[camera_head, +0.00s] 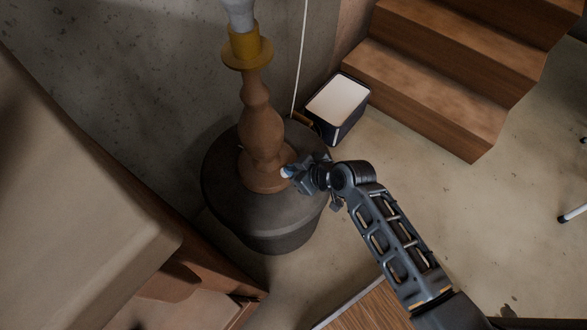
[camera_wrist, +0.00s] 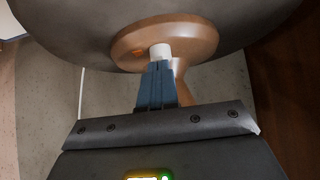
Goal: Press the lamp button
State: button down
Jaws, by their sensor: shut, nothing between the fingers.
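The lamp has a turned brown wooden body (camera_head: 262,118) and a yellow socket (camera_head: 246,47). It stands upright on a round dark pedestal (camera_head: 226,180). In the wrist view its round wooden base (camera_wrist: 200,38) is at the top. A small white cylinder (camera_wrist: 160,51), which looks like the lamp button, shows at the base's edge, also in the head view (camera_head: 286,173). My gripper (camera_head: 295,174) is at the right of the lamp base. Its blue fingers (camera_wrist: 157,68) are shut and empty, their tips at the white cylinder. I cannot tell whether they touch it.
A white cord (camera_head: 300,60) hangs by the wall. A covered piece of furniture (camera_head: 80,190) is at the left. The floor right of my arm is mostly clear.

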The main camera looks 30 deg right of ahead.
jog(key=shift+s+f+b, duration=0.1)
jog(key=shift+f+b, duration=0.6)
jog(key=shift+f, duration=0.55)
jog(key=shift+a, duration=0.1)
jog(key=r+p, duration=0.3)
jog(key=r, duration=0.1)
jog(key=shift+w+r+p, duration=0.2)
jog(key=shift+r+p, duration=0.1)
jog(key=shift+p, duration=0.1)
jog(key=p+v, duration=0.1)
jog(key=v, duration=0.9)
